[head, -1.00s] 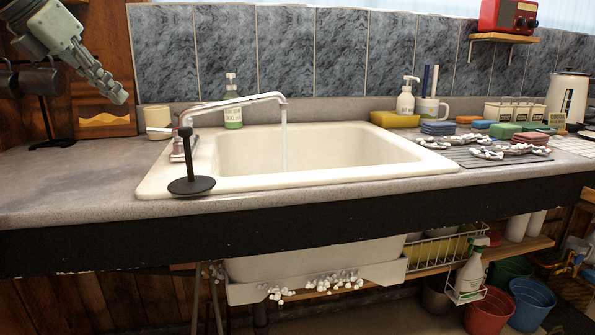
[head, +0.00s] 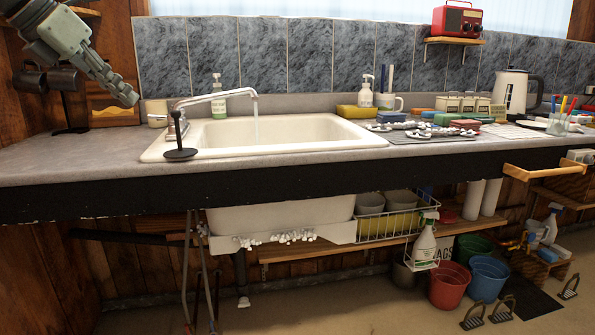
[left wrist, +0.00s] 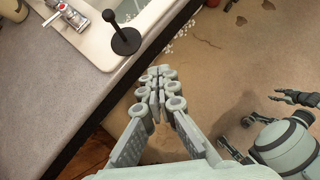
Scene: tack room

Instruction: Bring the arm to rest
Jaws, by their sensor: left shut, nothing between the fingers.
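My left gripper (head: 124,92) hangs at the upper left of the head view, in the air above the counter's left part. Its fingers are together with nothing between them. In the left wrist view the closed fingers (left wrist: 158,82) are over the floor, in front of the counter edge. My right gripper does not show in the head view. At the right of the left wrist view, a dark-fingered hand (left wrist: 300,97) shows near grey-green arm parts; I cannot tell its state.
The sink (head: 280,146) has its tap (head: 215,97) running. A black stand (head: 180,154) is on its front-left rim. Dark mugs (head: 62,78) hang at left. A pull-out wooden handle (head: 548,170) juts out at right. Buckets (head: 448,285) stand on the floor below.

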